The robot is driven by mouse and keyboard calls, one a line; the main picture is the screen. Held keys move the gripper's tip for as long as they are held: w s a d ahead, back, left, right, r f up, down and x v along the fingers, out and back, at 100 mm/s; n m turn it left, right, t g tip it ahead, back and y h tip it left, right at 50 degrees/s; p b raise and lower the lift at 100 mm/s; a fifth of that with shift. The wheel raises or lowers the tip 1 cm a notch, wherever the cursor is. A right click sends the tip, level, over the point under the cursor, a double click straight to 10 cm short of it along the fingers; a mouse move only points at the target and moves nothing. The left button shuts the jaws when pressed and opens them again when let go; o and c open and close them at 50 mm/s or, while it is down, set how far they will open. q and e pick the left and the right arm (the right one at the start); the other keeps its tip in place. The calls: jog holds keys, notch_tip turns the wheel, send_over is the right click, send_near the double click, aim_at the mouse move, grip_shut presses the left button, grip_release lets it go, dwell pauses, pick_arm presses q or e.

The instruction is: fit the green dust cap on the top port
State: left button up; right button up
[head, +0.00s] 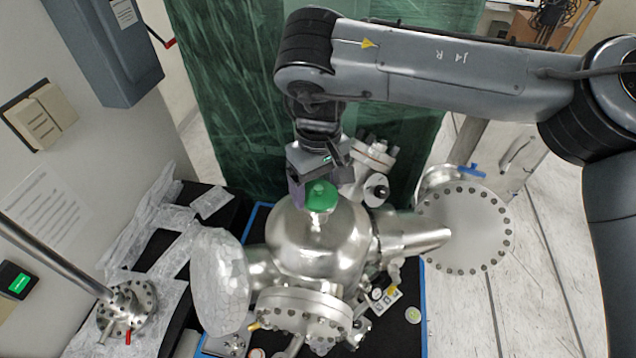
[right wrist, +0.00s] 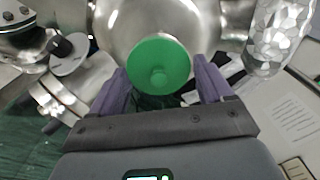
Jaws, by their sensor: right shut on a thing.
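The green dust cap (head: 321,194) is in my right gripper (head: 314,190), directly above the crown of the shiny round steel chamber (head: 300,250). In the right wrist view the cap (right wrist: 160,60) faces me as a round green disc with a small knob, between the two purple fingers of the gripper (right wrist: 162,78). The top port (head: 317,223) shows only as a short bit of metal under the cap; the cap hides its opening. I cannot tell whether the cap touches or sits on the port. My left gripper is in neither view.
A foil-wrapped flange (head: 220,280) sticks out left of the chamber, and a bolted flange (head: 303,312) faces the front. A large round bolted plate (head: 466,230) stands at right. A metal rod (head: 55,258) rises at left. Green wrapped sheeting (head: 225,100) hangs behind.

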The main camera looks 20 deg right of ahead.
jog(key=shift+f, duration=0.35)
dwell(0.6)
jog(key=o, duration=1)
jog(key=shift+o, duration=0.2)
jog(key=shift+r, duration=0.1)
notch_tip(320, 180, up, 11)
